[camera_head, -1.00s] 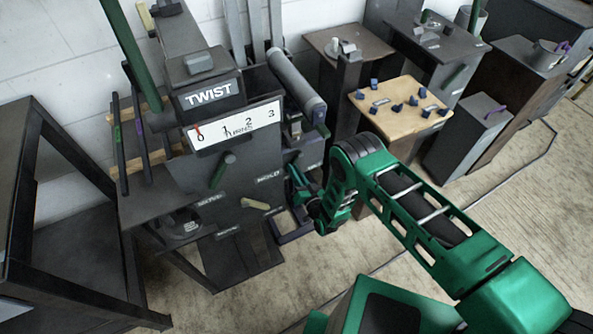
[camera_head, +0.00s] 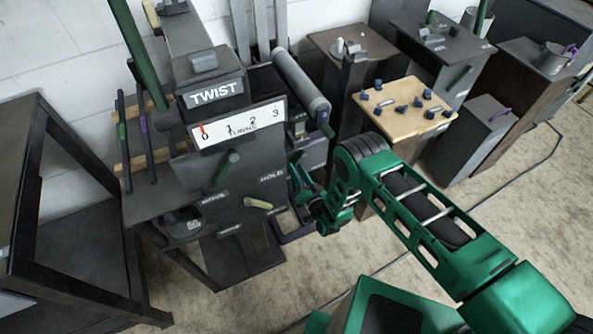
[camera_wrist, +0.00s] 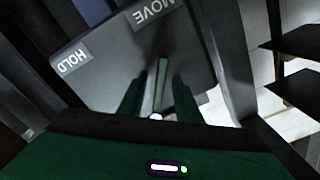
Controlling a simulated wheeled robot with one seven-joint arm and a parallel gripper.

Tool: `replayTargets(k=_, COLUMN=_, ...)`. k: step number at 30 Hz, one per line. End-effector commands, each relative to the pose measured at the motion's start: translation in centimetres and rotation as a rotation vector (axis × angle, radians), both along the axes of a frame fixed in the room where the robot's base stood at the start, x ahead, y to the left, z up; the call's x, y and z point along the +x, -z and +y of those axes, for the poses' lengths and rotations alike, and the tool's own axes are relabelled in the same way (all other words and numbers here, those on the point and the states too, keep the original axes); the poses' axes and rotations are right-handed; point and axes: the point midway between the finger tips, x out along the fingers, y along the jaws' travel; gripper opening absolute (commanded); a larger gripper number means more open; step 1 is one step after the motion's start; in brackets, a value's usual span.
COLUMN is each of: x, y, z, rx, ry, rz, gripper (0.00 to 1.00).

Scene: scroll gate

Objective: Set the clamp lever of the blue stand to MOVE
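In the wrist view a grey plate (camera_wrist: 112,62) carries a HOLD label (camera_wrist: 72,59) at left and a MOVE label (camera_wrist: 153,13) at the top. A slim dark green lever (camera_wrist: 162,85) stands in front of it, pointing up towards the MOVE side. My gripper (camera_wrist: 159,77) is open, one finger on each side of the lever, with gaps showing. In the head view my gripper (camera_head: 300,182) is low beside the stand with the roller (camera_head: 300,88). A bluish foot frame (camera_head: 293,236) shows below it. The clamp lever is hidden there, and no clearly blue body shows.
A dark TWIST machine (camera_head: 216,92) stands just left of my gripper, with its own MOVE and HOLD labels, a green handle (camera_head: 227,168) and a cream lever (camera_head: 258,203). A wooden-topped table (camera_head: 390,120) with small blue pieces stands behind my arm.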

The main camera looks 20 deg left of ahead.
Motion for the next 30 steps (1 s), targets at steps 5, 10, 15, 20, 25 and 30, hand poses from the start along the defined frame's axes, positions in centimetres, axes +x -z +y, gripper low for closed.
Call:
replayTargets(k=5, x=-0.3, y=0.0, z=-0.2, rx=-0.001, ry=-0.001, rz=0.001, gripper=0.31)
replayTargets(k=10, x=-1.9, y=0.1, z=-1.8, rx=-0.002, ry=-0.002, rz=0.003, gripper=0.31)
replayTargets(k=15, x=-4.0, y=0.1, z=-4.3, rx=-0.004, ry=-0.002, rz=0.002, gripper=0.31)
replayTargets(k=20, x=-5.8, y=0.2, z=-6.3, rx=-0.003, ry=-0.002, rz=0.003, gripper=0.31)
replayTargets(k=25, x=-6.8, y=0.1, z=-7.7, rx=-0.002, ry=0.0, rz=0.001, gripper=0.31)
replayTargets(k=30, x=-7.2, y=0.1, z=-8.0, rx=-0.001, ry=-0.001, rz=0.001, gripper=0.31)
